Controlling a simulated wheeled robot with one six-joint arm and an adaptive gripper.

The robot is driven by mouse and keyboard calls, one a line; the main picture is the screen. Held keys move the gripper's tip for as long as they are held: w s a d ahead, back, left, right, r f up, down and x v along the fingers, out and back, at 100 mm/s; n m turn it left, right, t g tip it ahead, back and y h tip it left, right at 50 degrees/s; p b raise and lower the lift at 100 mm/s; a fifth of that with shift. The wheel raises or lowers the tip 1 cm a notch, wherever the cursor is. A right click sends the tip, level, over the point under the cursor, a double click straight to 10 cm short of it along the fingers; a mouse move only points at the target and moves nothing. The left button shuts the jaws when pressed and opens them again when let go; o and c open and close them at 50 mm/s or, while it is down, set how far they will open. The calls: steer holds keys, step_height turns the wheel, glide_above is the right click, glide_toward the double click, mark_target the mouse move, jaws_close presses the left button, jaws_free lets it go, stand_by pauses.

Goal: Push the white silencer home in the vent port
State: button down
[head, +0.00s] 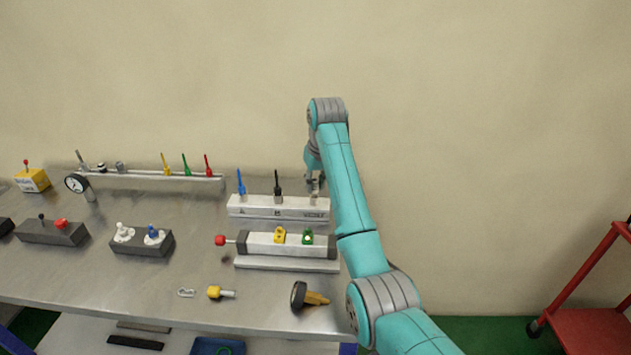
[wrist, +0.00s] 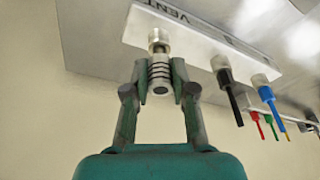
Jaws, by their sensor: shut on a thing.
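The white silencer (wrist: 160,73), a pale body with dark rings and a dark round end, is between the fingers of my gripper (wrist: 160,82) in the wrist view. My gripper is shut on it. The silencer lines up with the pale fitting of the vent port (wrist: 158,38), beside the VENT lettering on the white block (wrist: 205,50). A short narrower metal part shows between the silencer body and the fitting; how deep it sits I cannot tell. In the head view my gripper (head: 313,183) is over the right end of the block (head: 265,213), and the silencer is too small to make out.
A black plug (head: 277,185) and a blue plug (head: 241,183) stand in the same block. In front lies a grey cylinder (head: 262,243) with yellow and green fittings. A rail (head: 140,180) with coloured plugs runs along the back left.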

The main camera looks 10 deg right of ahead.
steer(key=shift+f, duration=0.85)
steer(key=c, duration=0.9)
jaws_free()
